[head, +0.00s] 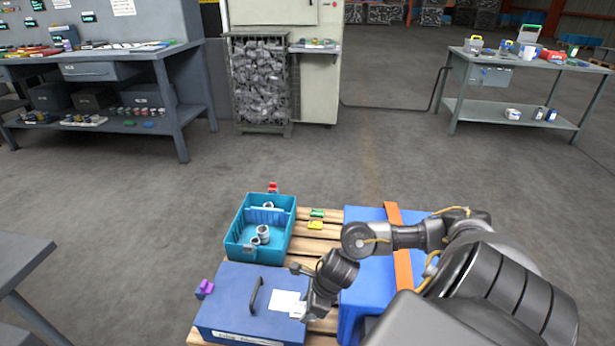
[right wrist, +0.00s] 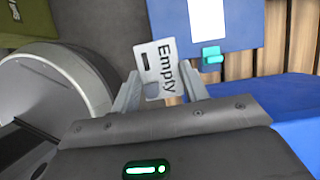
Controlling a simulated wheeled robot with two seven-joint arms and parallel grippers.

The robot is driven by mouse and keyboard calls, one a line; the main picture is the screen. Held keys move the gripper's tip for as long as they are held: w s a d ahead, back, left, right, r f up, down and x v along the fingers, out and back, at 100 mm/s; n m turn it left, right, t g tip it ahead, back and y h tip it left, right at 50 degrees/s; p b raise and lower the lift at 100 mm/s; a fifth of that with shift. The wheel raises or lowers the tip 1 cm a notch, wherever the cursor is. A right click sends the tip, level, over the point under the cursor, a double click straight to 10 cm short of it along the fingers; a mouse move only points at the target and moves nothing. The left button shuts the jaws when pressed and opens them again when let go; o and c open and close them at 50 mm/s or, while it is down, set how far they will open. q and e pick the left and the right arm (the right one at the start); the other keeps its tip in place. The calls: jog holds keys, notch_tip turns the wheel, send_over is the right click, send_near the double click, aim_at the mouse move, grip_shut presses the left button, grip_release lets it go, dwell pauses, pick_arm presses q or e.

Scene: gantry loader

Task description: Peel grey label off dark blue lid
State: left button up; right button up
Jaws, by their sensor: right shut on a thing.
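The dark blue lid (head: 232,290) with a black handle lies at the front of the pallet. A white patch (head: 285,299) shows on its right part; the lid's edge is also in the right wrist view (right wrist: 237,28). My right gripper (head: 300,312) is over the lid's right side. In the right wrist view its fingers (right wrist: 160,92) are shut on a light grey label (right wrist: 162,66) reading "Empty". The label stands out past the fingertips and looks apart from the lid. My left gripper is not in view.
A teal crate (head: 235,247) with grey metal parts stands behind the lid. A blue box (head: 365,213) with an orange strap is to the right, partly behind my right arm. A purple clip (head: 204,288) is at the lid's left. Open floor lies beyond the pallet.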

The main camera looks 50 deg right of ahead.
jog(key=shift+r+p, duration=0.7)
jog(key=shift+r, duration=0.35)
